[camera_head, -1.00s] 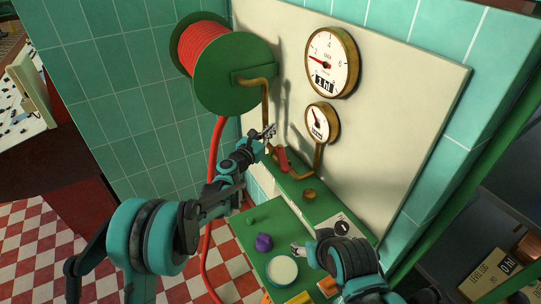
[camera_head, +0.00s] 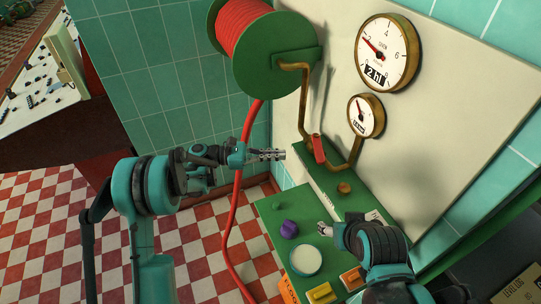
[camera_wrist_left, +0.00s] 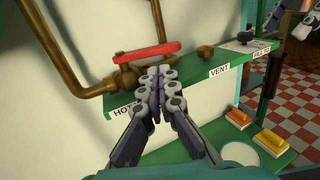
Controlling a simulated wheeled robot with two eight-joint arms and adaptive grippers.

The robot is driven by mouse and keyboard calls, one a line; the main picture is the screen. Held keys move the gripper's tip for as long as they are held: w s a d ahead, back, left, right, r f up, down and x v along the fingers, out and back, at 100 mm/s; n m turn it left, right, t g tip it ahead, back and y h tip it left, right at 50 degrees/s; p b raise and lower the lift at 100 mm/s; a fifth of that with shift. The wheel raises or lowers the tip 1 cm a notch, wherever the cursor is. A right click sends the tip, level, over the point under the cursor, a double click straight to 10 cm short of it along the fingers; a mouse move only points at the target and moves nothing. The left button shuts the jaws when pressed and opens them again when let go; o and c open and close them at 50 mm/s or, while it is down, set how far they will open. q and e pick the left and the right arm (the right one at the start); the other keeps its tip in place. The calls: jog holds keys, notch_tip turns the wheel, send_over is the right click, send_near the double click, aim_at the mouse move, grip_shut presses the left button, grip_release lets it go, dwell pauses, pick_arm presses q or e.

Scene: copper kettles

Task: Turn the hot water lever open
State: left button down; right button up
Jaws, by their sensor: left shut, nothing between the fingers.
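The hot water lever (camera_head: 318,148) is a red bar on a brass valve above the green shelf. In the left wrist view the red lever (camera_wrist_left: 146,53) lies nearly level across the brass valve, above the HOT label (camera_wrist_left: 124,110). My left gripper (camera_head: 281,154) is shut and empty, just left of the lever in the head view. In the wrist view my left gripper's fingertips (camera_wrist_left: 155,72) sit in front of the valve, just below the lever; contact cannot be told. My right gripper (camera_head: 323,229) is low over the green panel; its jaw state is unclear.
A green reel with red hose (camera_head: 265,55) hangs left. A brass knob labelled VENT (camera_head: 344,188) stands right of the lever. The green panel (camera_head: 270,210) below holds a purple knob and coloured buttons.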

aim_at(318, 148)
pick_arm(q)
jog(key=d+b, duration=0.2)
jog(key=d, duration=0.7)
pick_arm(e)
notch_tip(318, 148, down, 2)
jog(key=shift+f, duration=0.1)
